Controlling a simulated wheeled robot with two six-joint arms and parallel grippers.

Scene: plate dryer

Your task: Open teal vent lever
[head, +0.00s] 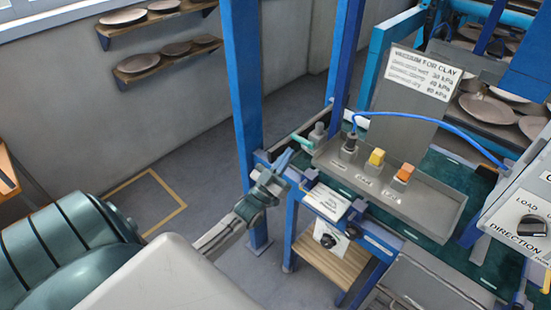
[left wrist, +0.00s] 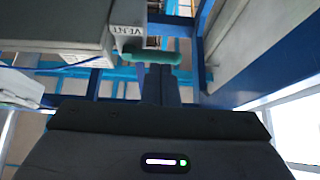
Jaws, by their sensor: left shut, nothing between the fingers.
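The teal vent lever (head: 302,142) sticks out to the left from a small grey valve (head: 318,132) at the far left corner of the bench. In the left wrist view the lever (left wrist: 150,57) is a rounded teal bar below a grey block with a "VENT" label (left wrist: 129,32). My left gripper (head: 284,160) is shut and empty, just below and left of the lever. Its fingers (left wrist: 160,75) reach up to the bar in the left wrist view. I cannot tell if they touch it. My right gripper is not in view.
A blue post (head: 243,80) stands left of the bench. A blue hose (head: 430,115) arches over the tray.

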